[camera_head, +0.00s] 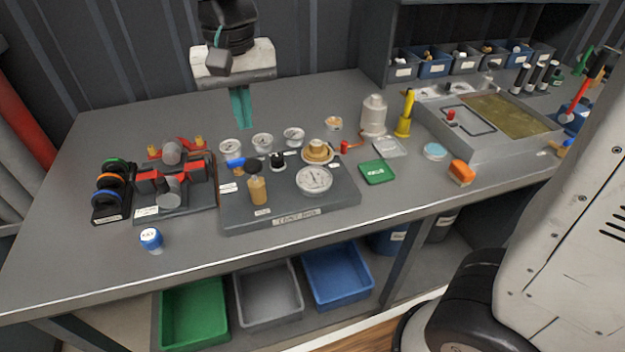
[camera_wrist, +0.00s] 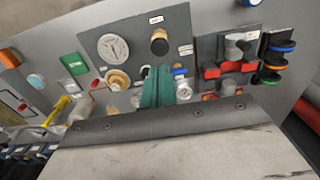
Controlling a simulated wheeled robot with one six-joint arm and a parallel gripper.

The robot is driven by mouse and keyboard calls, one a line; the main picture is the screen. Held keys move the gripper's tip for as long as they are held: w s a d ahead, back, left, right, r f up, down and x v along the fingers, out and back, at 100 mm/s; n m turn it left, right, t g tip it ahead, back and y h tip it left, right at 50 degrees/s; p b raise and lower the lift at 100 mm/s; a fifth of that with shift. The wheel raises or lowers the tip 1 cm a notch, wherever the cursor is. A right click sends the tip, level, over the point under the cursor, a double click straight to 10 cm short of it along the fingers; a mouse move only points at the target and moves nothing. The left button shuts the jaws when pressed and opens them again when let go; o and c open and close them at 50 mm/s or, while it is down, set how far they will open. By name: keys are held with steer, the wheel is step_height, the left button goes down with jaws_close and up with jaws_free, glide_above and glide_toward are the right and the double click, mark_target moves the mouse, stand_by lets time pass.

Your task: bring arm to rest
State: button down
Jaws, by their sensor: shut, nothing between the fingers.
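My gripper (camera_head: 241,108) shows at the back of the workbench (camera_head: 330,95) in the head view, with its teal fingers pointing down and together. It is shut and empty, above the rear of the bench behind the row of small gauges (camera_head: 262,142). In the wrist view the teal fingers (camera_wrist: 157,88) point toward the dark test board (camera_wrist: 180,30). The test board (camera_head: 290,212) carries a large gauge (camera_head: 314,181), a brass fitting (camera_head: 318,151) and a wooden-handled piece (camera_head: 257,188). My fingers look apart from these things.
A red and grey clamp fixture (camera_head: 172,180) and a ring stand (camera_head: 110,190) are at left. A blue-capped jar (camera_head: 151,239) stands near the front edge. The front left bench top is clear.

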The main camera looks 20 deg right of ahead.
steer(key=s+d+f+t, duration=0.1)
steer(key=s+d+f, duration=0.1)
steer(key=s+d, duration=1.7)
steer(key=shift+s+d, duration=0.3)
steer(key=shift+d, duration=0.65)
stand_by(4.2)
